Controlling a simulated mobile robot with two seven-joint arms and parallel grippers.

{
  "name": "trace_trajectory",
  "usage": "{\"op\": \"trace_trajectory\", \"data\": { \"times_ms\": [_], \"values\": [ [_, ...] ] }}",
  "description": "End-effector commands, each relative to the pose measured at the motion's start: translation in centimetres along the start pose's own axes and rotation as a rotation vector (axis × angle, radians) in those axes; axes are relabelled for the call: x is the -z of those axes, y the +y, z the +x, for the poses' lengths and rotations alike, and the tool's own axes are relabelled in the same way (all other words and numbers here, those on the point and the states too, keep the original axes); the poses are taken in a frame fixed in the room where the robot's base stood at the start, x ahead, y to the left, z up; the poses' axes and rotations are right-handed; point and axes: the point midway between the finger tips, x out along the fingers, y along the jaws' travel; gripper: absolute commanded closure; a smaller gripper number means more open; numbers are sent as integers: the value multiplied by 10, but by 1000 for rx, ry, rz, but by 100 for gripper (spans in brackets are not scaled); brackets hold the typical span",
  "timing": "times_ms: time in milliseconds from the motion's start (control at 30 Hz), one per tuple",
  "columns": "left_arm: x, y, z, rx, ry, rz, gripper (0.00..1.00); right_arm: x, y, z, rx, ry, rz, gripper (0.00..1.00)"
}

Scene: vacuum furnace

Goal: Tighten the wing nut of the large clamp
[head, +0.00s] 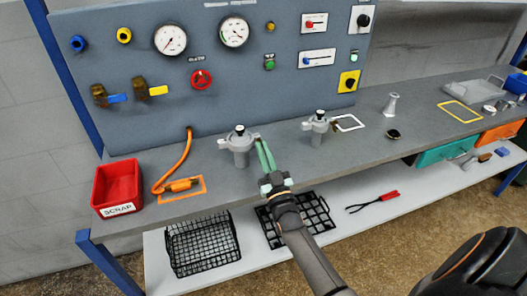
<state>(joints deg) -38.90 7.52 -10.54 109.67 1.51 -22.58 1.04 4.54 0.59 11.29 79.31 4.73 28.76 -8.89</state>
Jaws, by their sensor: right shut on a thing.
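The large clamp (238,143) sits around a grey upright fitting on the bench, left of the middle in the head view. My right gripper (259,140) reaches up to the right side of this clamp, with its two green fingers close together. It is shut on the wing nut, which the fingertips hide almost fully. I cannot tell how far the nut is turned. A smaller similar clamped fitting (318,126) stands to the right, apart from the gripper. My left gripper is not in view.
A blue-grey panel (220,85) with gauges and valves rises behind the bench (350,155). A red scrap bin (117,187) and an orange hose (185,160) lie left. Black baskets (203,243) and a red-handled tool (373,202) are on the lower shelf.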

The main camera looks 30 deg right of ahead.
Motion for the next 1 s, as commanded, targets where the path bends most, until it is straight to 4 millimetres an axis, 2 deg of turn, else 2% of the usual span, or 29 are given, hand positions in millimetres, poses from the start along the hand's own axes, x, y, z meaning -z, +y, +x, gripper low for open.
{"op": "trace_trajectory", "data": {
  "times_ms": [667,700,800,1000],
  "values": [
    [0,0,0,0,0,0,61,0,0,0,-27,1,64,100],
    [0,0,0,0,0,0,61,0,0,0,-27,1,63,91],
    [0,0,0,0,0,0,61,0,0,0,-26,1,63,80],
    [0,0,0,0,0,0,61,0,0,0,-26,1,62,79]
  ]
}}
